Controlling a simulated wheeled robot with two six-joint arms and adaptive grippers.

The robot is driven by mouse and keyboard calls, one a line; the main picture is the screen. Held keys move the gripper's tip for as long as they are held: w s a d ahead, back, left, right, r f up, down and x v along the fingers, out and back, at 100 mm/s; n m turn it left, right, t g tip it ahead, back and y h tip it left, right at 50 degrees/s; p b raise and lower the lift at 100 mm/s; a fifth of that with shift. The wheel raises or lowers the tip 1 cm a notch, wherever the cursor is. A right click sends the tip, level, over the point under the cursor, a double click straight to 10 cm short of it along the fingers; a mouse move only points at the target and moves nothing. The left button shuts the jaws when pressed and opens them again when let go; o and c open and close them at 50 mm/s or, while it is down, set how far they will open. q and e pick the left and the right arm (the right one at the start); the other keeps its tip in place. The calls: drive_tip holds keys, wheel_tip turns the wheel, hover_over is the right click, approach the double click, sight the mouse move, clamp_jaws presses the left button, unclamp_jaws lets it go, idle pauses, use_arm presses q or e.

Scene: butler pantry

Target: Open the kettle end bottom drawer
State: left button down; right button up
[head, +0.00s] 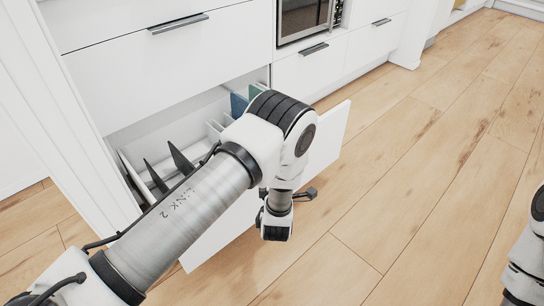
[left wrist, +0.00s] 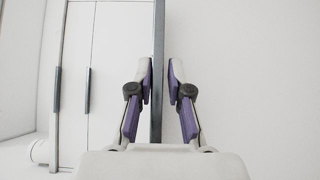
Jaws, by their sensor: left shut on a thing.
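The bottom drawer (head: 328,140) stands pulled out from the white cabinet, with its inside showing in the head view. Inside are white dividers, dark upright pieces and blue and green flat items. In the left wrist view, my left gripper (left wrist: 160,82) is shut on the drawer's dark bar handle (left wrist: 158,28), which runs between its purple-padded fingers. In the head view my left arm reaches across the drawer and hides the handle and the fingertips. My right gripper is out of view.
A closed drawer above has a dark handle (head: 178,24). A built-in appliance (head: 302,18) sits to the right above another closed drawer (head: 312,62). The wooden floor (head: 430,170) in front and to the right is clear. Part of my right arm shows at the right edge.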

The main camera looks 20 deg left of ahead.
use_arm(q)
drive_tip(key=shift+s+d+f, duration=0.1)
drive_tip(key=shift+s+d, duration=0.05)
drive_tip(key=shift+d, duration=0.2)
drive_tip(key=c, duration=1.1)
unclamp_jaws()
drive_tip(key=v, duration=0.7)
drive_tip(key=shift+s, duration=0.25)
